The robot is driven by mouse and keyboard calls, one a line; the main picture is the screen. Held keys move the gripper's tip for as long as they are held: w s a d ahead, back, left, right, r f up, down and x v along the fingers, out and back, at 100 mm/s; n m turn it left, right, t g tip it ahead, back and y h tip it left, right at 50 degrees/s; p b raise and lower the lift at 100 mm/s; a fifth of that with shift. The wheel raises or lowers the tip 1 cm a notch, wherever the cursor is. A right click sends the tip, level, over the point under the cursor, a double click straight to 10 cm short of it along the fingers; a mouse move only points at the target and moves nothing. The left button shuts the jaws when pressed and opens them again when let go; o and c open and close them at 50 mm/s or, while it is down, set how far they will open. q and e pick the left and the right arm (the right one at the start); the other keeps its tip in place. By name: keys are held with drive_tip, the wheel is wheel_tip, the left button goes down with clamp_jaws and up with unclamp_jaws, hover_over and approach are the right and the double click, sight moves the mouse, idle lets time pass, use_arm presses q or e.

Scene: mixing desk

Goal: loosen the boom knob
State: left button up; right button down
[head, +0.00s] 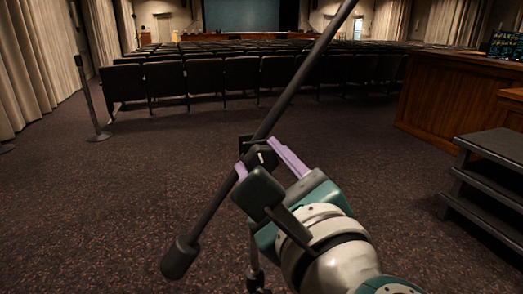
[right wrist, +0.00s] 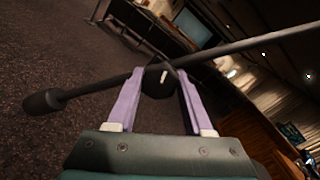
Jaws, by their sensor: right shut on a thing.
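The boom knob (head: 264,157) is a small black knob with a short white mark, at the joint where the boom crosses its stand. It also shows in the right wrist view (right wrist: 158,84), between my fingers. My right gripper (head: 257,156) has purple fingers, one on each side of the knob, and is shut on it. The boom (head: 305,75) is a long dark pole slanting from upper right to lower left. A thick black counterweight (head: 180,258) is on its low end. My gripper and arm hide most of the stand. My left gripper is not in view.
Rows of dark seats (head: 225,75) stand behind the boom. A wooden desk (head: 450,100) and dark steps (head: 490,175) are at the right. A thin stand (head: 90,100) is at the left by the curtains. The carpet (head: 110,200) at the left is clear.

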drive_tip(key=n+p, duration=0.1)
drive_tip(key=n, duration=0.2)
drive_tip(key=shift+r, duration=0.1)
drive_tip(key=n+p, duration=0.1)
drive_tip(key=n, duration=0.2)
drive_tip(key=shift+n, duration=0.3)
drive_tip(key=n+p, duration=0.1)
drive_tip(key=n, duration=0.4)
drive_tip(key=shift+n, duration=0.3)
drive_tip(key=shift+n+p, duration=0.4)
drive_tip(key=shift+n, duration=0.4)
drive_tip(key=shift+c, duration=1.5)
unclamp_jaws()
